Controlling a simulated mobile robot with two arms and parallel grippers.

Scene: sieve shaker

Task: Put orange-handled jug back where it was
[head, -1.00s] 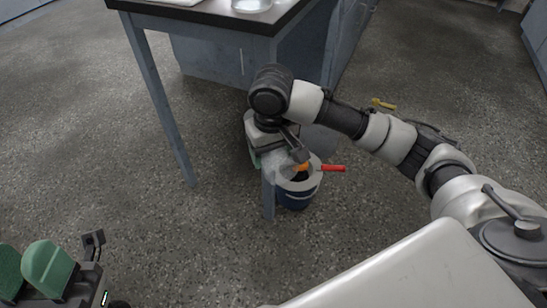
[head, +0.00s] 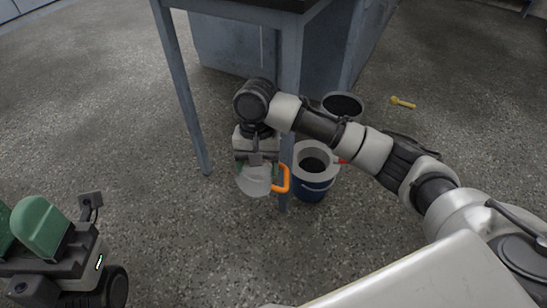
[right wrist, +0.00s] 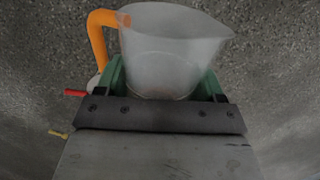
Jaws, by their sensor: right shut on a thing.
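The orange-handled jug (head: 254,182) is a translucent cup with an orange handle (head: 283,180). It hangs in my right gripper (head: 257,163), low beside the table's front leg. In the right wrist view the jug (right wrist: 170,50) sits between the green finger pads, its orange handle (right wrist: 98,40) at the left and its spout at the right. My right gripper (right wrist: 162,85) is shut on the jug's body. My left gripper (head: 18,228) is at the lower left with its green pads apart, empty and partly cut off by the frame.
A blue bucket (head: 313,188) with a pale rim stands just right of the table leg (head: 287,125), close to the jug. A red-handled item (head: 342,161) shows at its rim. A second bucket (head: 343,105) and a yellow item (head: 403,102) are behind. Floor at left is clear.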

